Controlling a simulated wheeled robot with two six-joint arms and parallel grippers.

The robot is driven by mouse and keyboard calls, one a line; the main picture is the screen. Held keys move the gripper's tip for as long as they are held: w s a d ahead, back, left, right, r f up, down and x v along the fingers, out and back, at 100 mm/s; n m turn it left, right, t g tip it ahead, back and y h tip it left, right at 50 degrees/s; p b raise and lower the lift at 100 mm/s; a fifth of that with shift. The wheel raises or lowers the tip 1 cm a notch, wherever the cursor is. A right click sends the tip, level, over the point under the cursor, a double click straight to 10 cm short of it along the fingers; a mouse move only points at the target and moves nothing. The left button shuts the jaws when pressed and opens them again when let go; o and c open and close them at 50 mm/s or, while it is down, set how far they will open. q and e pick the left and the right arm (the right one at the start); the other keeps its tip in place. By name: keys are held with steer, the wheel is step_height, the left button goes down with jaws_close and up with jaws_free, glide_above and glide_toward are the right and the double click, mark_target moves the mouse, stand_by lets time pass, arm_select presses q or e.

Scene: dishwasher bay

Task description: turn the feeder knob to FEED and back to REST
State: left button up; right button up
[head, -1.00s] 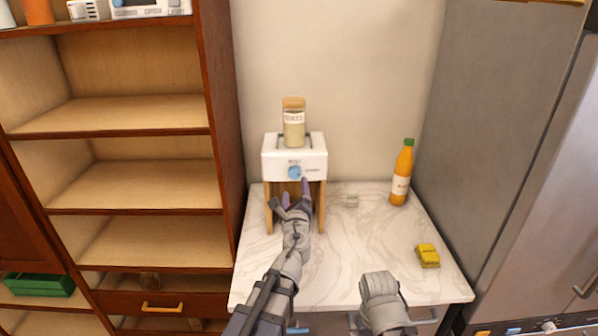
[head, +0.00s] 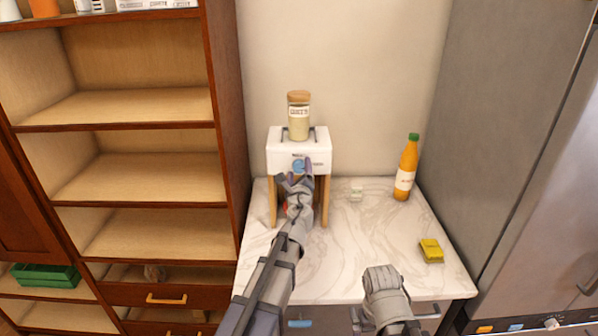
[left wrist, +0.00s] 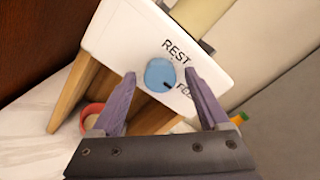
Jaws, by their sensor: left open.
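The white feeder box (head: 284,144) stands on wooden legs on the counter. Its round blue knob (head: 298,166) is on the front face. In the left wrist view, the knob (left wrist: 160,75) has a dark mark near its lower right, on the FEED side; REST is printed above it. My left gripper (head: 296,174) is at the box front, open. In the left wrist view its fingertips (left wrist: 160,74) are on either side of the knob; I cannot tell whether they touch it.
A lidded jar (head: 299,118) stands on the feeder. A red round item (left wrist: 92,115) lies beneath the feeder. Shelves are left.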

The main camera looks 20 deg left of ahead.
arm_select(q)
steer(key=shift+c, duration=0.2)
jaws_close()
stand_by(0.3)
steer(key=shift+n, duration=0.4)
steer(key=n, duration=0.8)
steer(key=shift+n, duration=0.3)
steer(key=n, duration=0.4)
steer(key=shift+f, duration=0.1)
steer(key=shift+s+n, duration=0.1)
steer(key=shift+n, duration=2.1)
